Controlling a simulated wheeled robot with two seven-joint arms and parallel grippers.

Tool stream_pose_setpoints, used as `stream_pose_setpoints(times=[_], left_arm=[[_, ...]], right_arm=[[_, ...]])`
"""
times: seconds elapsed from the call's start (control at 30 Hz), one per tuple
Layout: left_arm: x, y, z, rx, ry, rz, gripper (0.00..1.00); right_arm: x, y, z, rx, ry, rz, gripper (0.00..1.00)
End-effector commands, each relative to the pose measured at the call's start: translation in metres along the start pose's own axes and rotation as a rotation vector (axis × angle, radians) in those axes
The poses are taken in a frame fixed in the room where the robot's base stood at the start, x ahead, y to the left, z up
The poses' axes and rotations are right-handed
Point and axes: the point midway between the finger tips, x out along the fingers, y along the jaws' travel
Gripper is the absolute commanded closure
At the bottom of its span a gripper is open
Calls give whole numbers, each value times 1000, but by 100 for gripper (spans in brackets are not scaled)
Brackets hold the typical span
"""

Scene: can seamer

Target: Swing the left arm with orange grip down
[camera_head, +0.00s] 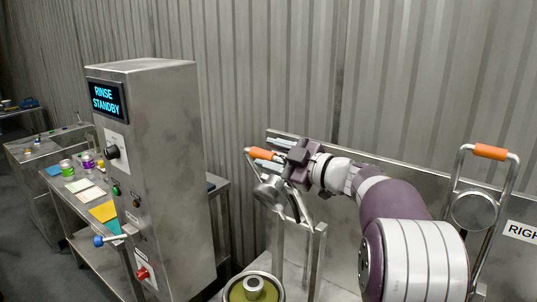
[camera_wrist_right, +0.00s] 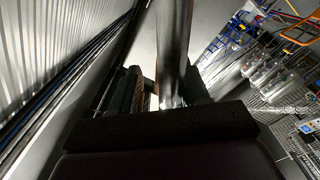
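The left swing arm is a metal frame with a round disc (camera_head: 268,192) and an orange grip (camera_head: 262,154) across its top, which stands raised. My right gripper (camera_head: 282,155) is at the right end of this grip, with its fingers pointing left towards it and covering part of it. Whether the fingers press on it cannot be made out. In the right wrist view a metal tube (camera_wrist_right: 172,50) rises in front of the dark gripper body, beside a dark finger (camera_wrist_right: 122,90). My left gripper is not in view.
A second metal arm with an orange grip (camera_head: 490,152) stands upright at the right, by a sign starting "RIGH" (camera_head: 522,231). A steel cabinet (camera_head: 165,150) reading "RINSE STANDBY" stands left. A round green-topped fixture (camera_head: 254,290) is at the front. A bench (camera_head: 100,225) holds cans and cards.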

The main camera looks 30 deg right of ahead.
Motion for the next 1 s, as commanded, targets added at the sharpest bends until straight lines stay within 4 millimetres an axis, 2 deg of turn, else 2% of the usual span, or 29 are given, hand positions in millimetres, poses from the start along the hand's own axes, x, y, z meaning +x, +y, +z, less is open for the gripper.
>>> stream_pose_setpoints(times=[0.3,0.5,0.7,1.0], left_arm=[[4,0,0,0,0,0,16],[5,0,1,0,0,0,16],[5,0,1,0,0,0,16],[5,0,1,0,0,0,16]], right_arm=[[-67,0,0,-2,-4,5,56],[-102,0,-1,-3,-2,4,56],[-117,0,-2,-3,-1,2,56],[-118,0,-2,-3,0,1,56]])
